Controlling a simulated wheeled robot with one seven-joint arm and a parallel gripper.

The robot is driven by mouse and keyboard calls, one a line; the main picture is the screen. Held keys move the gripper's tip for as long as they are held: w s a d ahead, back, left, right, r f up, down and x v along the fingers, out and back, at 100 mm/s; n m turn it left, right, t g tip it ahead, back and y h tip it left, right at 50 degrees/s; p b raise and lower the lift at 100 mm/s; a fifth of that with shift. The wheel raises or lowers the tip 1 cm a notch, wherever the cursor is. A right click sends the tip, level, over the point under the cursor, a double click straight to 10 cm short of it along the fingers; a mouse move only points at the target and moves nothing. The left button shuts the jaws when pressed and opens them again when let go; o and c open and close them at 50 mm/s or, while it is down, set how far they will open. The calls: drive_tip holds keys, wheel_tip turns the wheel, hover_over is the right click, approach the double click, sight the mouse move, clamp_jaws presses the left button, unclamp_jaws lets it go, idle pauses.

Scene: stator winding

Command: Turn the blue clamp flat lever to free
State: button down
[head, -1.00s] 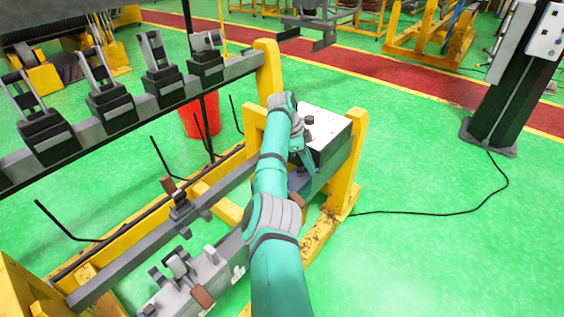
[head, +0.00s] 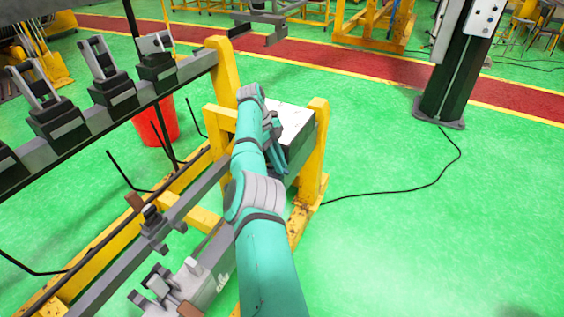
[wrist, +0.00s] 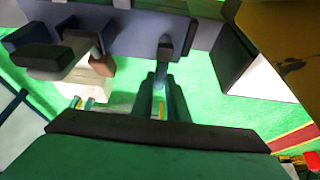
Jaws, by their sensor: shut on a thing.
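In the wrist view, my gripper (wrist: 161,98) has its two dark fingers on either side of a narrow grey-blue lever (wrist: 165,48). The lever stands out from a long grey-blue bar (wrist: 210,36), and its end is between the fingers. I take it for the clamp's flat lever; its blue colour is not clear. In the head view, my gripper (head: 279,160) is beside the white-topped box at the frame's far end. My teal arm hides most of the clamp and the lever there.
A white-topped box (head: 290,120) and a yellow post (head: 314,150) stand close to the gripper. A dark clamp block with a brown pad (wrist: 104,54) is on the left in the wrist view. A rail with several black clamps (head: 110,90) runs at left.

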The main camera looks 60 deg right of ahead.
drive_tip(key=shift+a, duration=0.2)
drive_tip(key=c, duration=1.7)
unclamp_jaws()
drive_tip(key=shift+d, duration=0.15)
